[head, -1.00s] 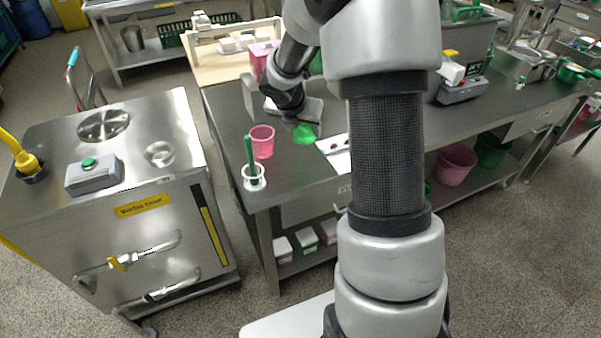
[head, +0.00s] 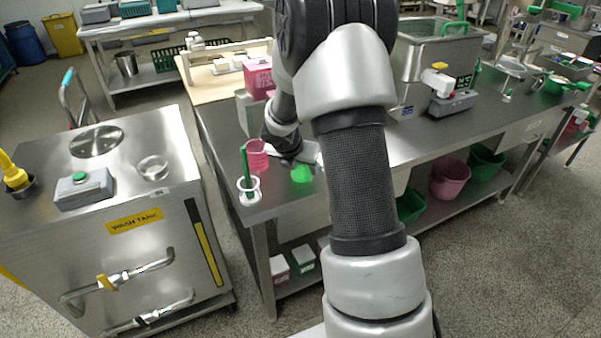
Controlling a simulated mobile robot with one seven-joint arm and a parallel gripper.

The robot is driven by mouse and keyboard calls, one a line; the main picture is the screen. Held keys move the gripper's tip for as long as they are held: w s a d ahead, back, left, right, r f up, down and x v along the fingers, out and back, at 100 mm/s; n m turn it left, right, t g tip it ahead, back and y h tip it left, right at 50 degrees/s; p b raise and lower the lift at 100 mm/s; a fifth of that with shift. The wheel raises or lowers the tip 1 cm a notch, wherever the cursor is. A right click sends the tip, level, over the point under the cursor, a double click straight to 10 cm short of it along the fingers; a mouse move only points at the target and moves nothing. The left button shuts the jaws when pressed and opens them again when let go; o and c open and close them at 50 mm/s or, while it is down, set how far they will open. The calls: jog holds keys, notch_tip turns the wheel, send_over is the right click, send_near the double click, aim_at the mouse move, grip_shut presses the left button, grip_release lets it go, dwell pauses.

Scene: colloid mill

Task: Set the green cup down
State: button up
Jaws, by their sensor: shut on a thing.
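The green cup (head: 301,174) shows as a small bright green shape over the near left part of the steel bench (head: 222,128). My gripper (head: 296,164) is at the cup and shut on it. The fingers are small and mostly hidden by my wrist and arm, so the exact hold is unclear. I cannot tell whether the cup's base touches the bench top. A pink cup (head: 257,155) stands on the bench just left of my wrist.
A white holder (head: 249,192) with a green-handled brush (head: 245,163) stands at the bench's front left corner. A pink box (head: 258,78) is behind my wrist. The wash tank (head: 95,210) stands left across a gap. A grey scale-like device (head: 452,103) is at right.

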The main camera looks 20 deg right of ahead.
jog(key=shift+f, duration=0.3)
jog(key=shift+f, duration=0.1)
jog(key=o, duration=1.2)
